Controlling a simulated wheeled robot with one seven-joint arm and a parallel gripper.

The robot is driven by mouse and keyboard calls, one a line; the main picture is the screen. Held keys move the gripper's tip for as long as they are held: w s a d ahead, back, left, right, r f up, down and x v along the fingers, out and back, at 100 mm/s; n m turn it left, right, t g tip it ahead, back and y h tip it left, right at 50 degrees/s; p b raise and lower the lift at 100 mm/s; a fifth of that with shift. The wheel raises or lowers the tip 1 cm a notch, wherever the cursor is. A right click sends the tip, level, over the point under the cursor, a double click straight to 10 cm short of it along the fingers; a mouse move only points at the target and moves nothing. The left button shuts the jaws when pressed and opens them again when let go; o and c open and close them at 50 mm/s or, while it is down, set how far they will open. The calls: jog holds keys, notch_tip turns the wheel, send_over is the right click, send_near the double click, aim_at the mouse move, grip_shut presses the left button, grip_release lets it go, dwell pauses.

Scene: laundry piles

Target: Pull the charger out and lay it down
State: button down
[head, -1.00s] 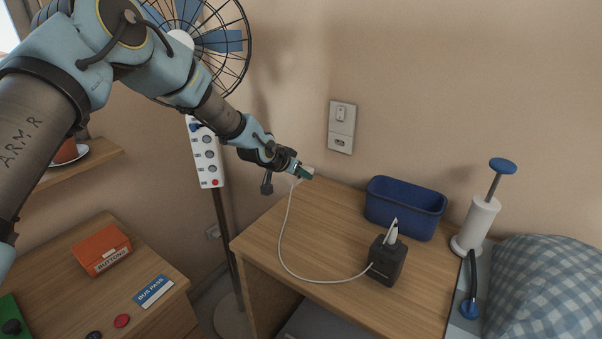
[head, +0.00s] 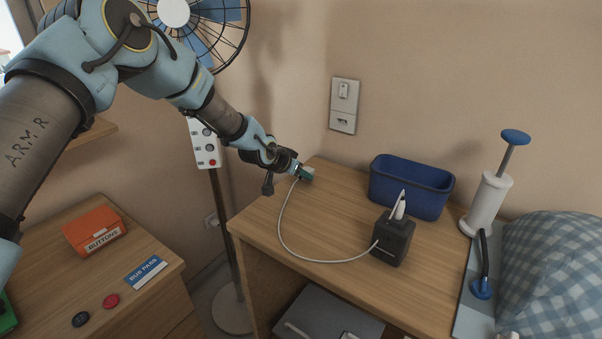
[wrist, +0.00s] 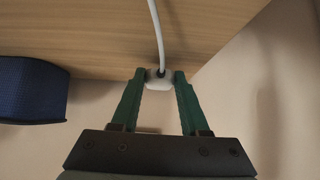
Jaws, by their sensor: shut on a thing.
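The charger is a small white block with a white cable, seen in the wrist view (wrist: 158,79). My gripper (wrist: 159,80) is shut on it, with a green finger on each side. In the head view my gripper (head: 304,174) is low over the back left corner of the wooden table (head: 330,195), and the charger is mostly hidden by the fingers. The wall socket plate (head: 343,106) is above and to the right, apart from the charger. The cable (head: 283,232) loops over the table to a dark box (head: 392,243). I cannot tell whether the charger touches the table.
A blue bin (head: 410,190) stands at the back of the table, also in the wrist view (wrist: 30,88). A white pump with a blue knob (head: 488,200) stands right. The table's left middle is clear except for the cable.

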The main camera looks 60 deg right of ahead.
jog(key=shift+c, duration=1.6)
grip_release()
jog(key=shift+a, duration=0.1)
jog(key=b+v, duration=0.2)
jog(key=v, duration=0.8)
jog(key=shift+a+r+b, duration=0.2)
jog(key=shift+b, duration=0.1)
jog(key=w+a+n+t+y, duration=0.1)
jog(key=w+a+n+y, duration=0.1)
jog(key=w+a, duration=0.6)
jog(key=w+a+r+n+t+y, duration=0.1)
jog(key=w+a+n+y, duration=0.2)
jog(key=a, duration=0.9)
jog(key=w+a+n+t, duration=0.2)
jog(key=w+a, duration=0.5)
jog(key=a, duration=0.3)
jog(key=a+r+n+y, duration=0.25)
jog(key=a+n, duration=0.25)
jog(key=a, duration=1.3)
jog(key=s+a+n+g+y, duration=0.1)
jog(key=s+a+n, duration=0.4)
jog(key=a, duration=0.8)
jog(key=s+g, duration=0.1)
jog(key=s, duration=0.1)
jog(key=shift+s+a+y, duration=0.3)
jog(key=shift+s+y, duration=0.05)
